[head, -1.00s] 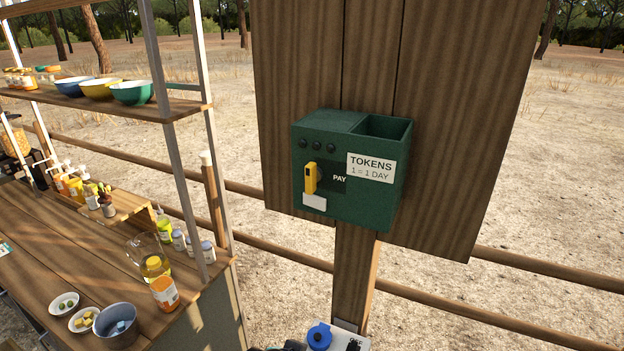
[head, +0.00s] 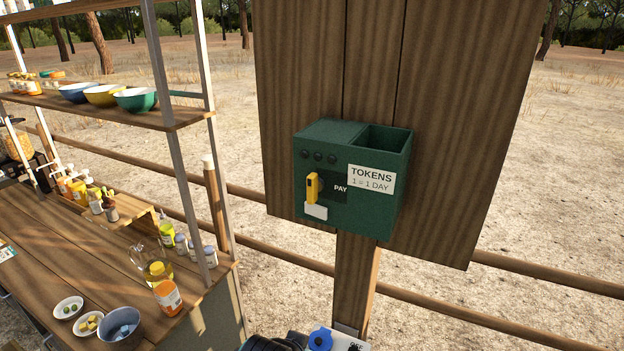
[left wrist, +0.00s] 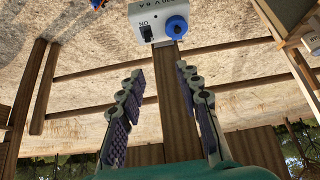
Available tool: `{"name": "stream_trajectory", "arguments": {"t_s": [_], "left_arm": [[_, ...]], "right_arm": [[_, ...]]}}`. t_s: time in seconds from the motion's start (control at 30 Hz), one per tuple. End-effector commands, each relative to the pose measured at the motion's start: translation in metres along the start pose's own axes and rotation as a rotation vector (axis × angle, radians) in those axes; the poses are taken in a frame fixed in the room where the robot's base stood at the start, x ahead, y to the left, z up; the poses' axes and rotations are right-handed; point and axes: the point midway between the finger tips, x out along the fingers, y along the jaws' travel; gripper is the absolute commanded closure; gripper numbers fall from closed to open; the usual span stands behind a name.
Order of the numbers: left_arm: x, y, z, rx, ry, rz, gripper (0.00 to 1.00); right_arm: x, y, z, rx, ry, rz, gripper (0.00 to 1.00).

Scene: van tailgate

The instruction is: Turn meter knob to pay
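The dark green meter box (head: 345,215) is on the wooden board in the head view. Its yellow knob (head: 312,187) stands upright on the front, left of the PAY label (head: 340,187). In the head view only a dark part of what looks like my arm shows at the bottom edge, well below the meter. I cannot make out the knob in the wrist view. My right gripper is out of view.
A white switch box (head: 345,345) with a blue cap is on the post (head: 355,285) below the meter; it also shows in the wrist view (left wrist: 205,20). A wooden counter (head: 75,255) with bowls and bottles stands left. Rail fencing runs behind.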

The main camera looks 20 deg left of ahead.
Motion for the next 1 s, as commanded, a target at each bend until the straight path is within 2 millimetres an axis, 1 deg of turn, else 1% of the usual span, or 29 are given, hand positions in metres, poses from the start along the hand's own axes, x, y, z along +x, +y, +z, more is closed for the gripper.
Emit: {"name": "stream_trajectory", "arguments": {"t_s": [0.03,0.07,0.1,0.17,0.2,0.37,0.4,0.47,0.5,0.57,0.6,0.7,0.8,0.9,1.0], "left_arm": [[-0.026,-0.003,-0.027,-0.001,-0.009,-0.002,0.66],[-0.037,-0.004,-0.039,0.0,-0.017,-0.002,0.66],[-0.051,-0.006,-0.055,0.002,-0.027,-0.003,0.66],[-0.071,-0.01,-0.08,0.003,-0.042,-0.004,0.66],[-0.083,-0.012,-0.096,0.005,-0.053,-0.004,0.66],[-0.13,-0.023,-0.158,0.011,-0.094,-0.003,0.66],[-0.141,-0.026,-0.173,0.011,-0.103,-0.002,0.66],[-0.157,-0.031,-0.196,0.014,-0.119,-0.001,0.66],[-0.168,-0.034,-0.211,0.015,-0.128,0.0,0.66],[-0.183,-0.039,-0.234,0.018,-0.144,0.002,0.66],[-0.193,-0.043,-0.248,0.018,-0.153,0.004,0.66],[-0.214,-0.05,-0.28,0.022,-0.175,0.009,0.66],[-0.228,-0.057,-0.303,0.023,-0.191,0.013,0.66],[-0.236,-0.061,-0.317,0.027,-0.203,0.017,0.66],[-0.237,-0.063,-0.323,0.028,-0.209,0.019,0.66]], "right_arm": [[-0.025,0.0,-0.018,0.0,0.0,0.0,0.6],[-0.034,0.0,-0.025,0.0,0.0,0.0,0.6],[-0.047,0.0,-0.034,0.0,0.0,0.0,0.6],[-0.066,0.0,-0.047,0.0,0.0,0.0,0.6],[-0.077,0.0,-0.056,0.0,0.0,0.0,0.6],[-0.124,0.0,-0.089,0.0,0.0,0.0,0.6],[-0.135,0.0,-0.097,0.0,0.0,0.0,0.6],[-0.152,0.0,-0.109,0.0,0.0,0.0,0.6],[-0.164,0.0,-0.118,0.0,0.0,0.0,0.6],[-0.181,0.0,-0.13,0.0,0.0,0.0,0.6],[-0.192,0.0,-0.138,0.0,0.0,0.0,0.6],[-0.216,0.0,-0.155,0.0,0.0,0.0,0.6],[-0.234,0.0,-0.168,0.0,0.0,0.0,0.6],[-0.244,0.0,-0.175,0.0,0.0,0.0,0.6],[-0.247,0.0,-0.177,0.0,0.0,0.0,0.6]]}}
